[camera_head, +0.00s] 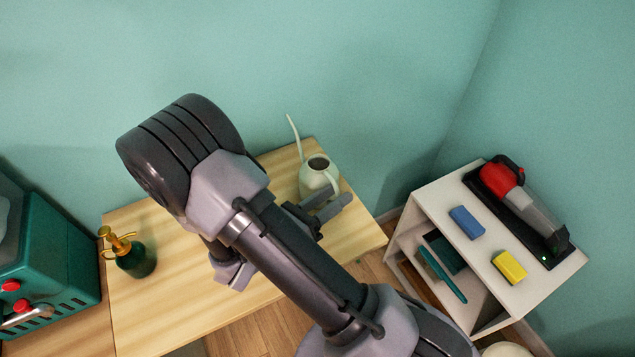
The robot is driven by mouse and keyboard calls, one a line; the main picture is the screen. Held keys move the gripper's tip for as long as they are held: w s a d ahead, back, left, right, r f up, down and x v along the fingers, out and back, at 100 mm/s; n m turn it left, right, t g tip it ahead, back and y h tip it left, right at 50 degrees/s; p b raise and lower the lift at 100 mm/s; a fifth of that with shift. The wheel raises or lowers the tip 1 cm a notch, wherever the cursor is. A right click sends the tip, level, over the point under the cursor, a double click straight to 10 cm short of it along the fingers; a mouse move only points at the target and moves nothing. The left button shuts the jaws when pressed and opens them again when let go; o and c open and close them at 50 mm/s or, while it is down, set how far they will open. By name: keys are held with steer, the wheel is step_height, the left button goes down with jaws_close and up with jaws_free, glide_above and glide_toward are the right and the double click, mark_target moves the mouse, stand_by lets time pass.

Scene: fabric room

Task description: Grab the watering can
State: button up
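The pale cream watering can (313,182) stands upright on the wooden table near its back right, against the green wall. Its thin spout rises to the upper left, and its handle is on the right side. My gripper (334,201) is just in front of the can's lower right side, near the handle. Its two dark grey fingers point right and show a gap between them, so it looks open. The fingers cover part of the can's base and lower handle. Whether they touch the can cannot be told from this view.
A dark green spray bottle (136,259) with a gold top stands at the table's left. A green machine (45,262) is at far left. A white shelf (444,219) at right holds a red handheld vacuum (503,178), blue block (466,222) and yellow block (509,267).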

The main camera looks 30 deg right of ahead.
steer(key=b+x, duration=0.1)
steer(key=x, duration=0.3)
steer(key=shift+s+d+f, duration=0.1)
steer(key=shift+s, duration=0.05)
jaws_close()
stand_by(1.1)
